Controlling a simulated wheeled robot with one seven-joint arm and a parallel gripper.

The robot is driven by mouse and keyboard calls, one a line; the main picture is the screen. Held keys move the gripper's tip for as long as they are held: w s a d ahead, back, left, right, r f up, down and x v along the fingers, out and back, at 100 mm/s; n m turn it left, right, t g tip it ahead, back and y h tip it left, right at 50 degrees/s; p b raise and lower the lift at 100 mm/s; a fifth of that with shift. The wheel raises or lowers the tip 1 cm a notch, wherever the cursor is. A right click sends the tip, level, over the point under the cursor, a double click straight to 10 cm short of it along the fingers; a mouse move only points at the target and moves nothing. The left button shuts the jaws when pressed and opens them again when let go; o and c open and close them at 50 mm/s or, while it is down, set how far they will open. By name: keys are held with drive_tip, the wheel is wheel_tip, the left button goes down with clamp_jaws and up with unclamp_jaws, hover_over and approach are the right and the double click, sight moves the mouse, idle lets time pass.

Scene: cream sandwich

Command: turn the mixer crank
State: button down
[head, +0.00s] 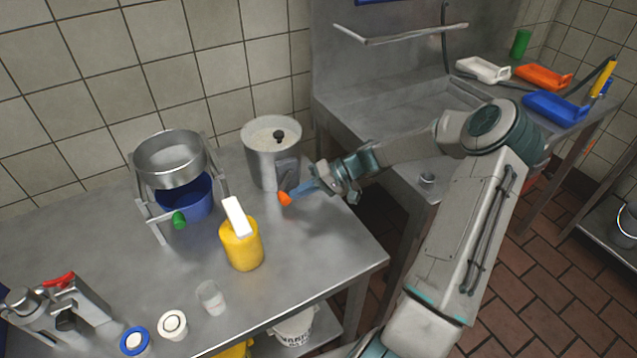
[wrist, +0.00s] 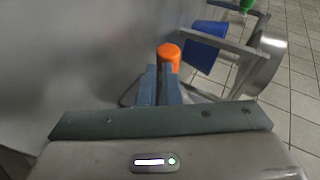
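The mixer (head: 272,160) is a metal pot with pale contents and a dark knob on top, at the back right of the steel table. Its crank has an orange handle (head: 285,198) low on the front. It also shows in the wrist view (wrist: 169,54), just beyond my fingertips. My gripper (head: 298,192) reaches in from the right, its blue-grey fingers beside the handle. In the wrist view my fingers (wrist: 160,72) are close together with a narrow gap, and the knob looks wider than that gap. The fingertips hide its lower end. I cannot tell whether they touch it.
A sifter stand (head: 168,160) with a green knob and blue bowl (head: 190,203) stands left of the mixer. A yellow container (head: 242,246) with a white top is in front. A clear cup (head: 211,297) and lidded jars stand near the front edge. The table's right corner is clear.

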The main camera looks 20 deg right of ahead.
drive_tip(key=shift+s+a+f+b, duration=0.35)
drive_tip(key=shift+a, duration=0.3)
idle(0.8)
drive_tip(key=shift+a, duration=0.1)
idle(1.1)
drive_tip(key=shift+w+a, duration=0.15)
drive_tip(key=shift+a, duration=0.2)
drive_tip(key=shift+d+r, duration=0.15)
drive_tip(key=shift+d, duration=0.3)
